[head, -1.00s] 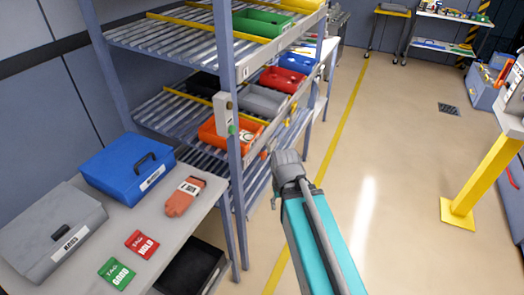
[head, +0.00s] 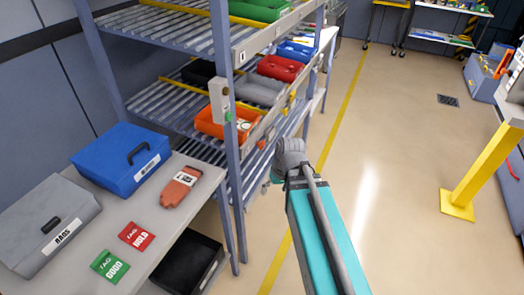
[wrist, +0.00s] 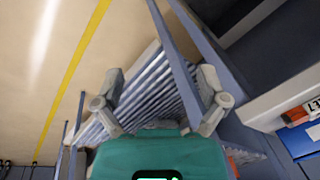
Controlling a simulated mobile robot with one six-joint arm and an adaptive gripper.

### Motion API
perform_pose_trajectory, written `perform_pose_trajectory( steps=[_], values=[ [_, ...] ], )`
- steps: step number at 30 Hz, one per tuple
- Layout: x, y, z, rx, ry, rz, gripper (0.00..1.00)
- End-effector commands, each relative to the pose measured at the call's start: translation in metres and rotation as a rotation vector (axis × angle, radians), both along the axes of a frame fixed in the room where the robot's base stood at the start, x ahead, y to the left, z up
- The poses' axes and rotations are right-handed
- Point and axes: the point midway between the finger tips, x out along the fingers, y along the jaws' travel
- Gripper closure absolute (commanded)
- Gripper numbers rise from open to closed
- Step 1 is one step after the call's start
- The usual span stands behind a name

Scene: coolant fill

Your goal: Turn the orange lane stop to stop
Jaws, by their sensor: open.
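The orange lane stop appears as a small orange piece (head: 261,143) on the front rail of the rack's middle level, below the orange bin (head: 222,121). It is too small in the head view to tell which way it is turned. My gripper is open and empty. Its two spread fingers (wrist: 160,82) show in the wrist view with the rack's roller shelf behind them. In the head view my wrist is in front of the rack, to the right of the orange piece and apart from it; the fingers are mostly hidden there.
A rack post (head: 232,150) stands left of the orange piece. Grey (head: 257,89) and red (head: 280,69) bins sit farther along the level. A table (head: 160,232) with boxes, a glove and tags is at left.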

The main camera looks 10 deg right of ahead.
Motion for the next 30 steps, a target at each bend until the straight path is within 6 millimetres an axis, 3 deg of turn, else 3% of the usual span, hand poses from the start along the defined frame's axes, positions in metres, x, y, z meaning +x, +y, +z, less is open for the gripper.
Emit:
perform_pose_trajectory(
  steps=[1, 6, 16, 23, 30],
  values=[
    [0.010, 0.000, -0.016, 0.048, -0.024, 0.029, 0.07],
    [0.038, 0.005, -0.037, 0.222, -0.147, 0.152, 0.07],
    [0.097, -0.008, -0.055, 0.492, -0.518, 0.339, 0.07],
    [0.135, -0.038, -0.055, 0.594, -0.844, 0.412, 0.07],
    [0.164, -0.081, -0.048, 0.613, -1.178, 0.433, 0.07]
  ],
)
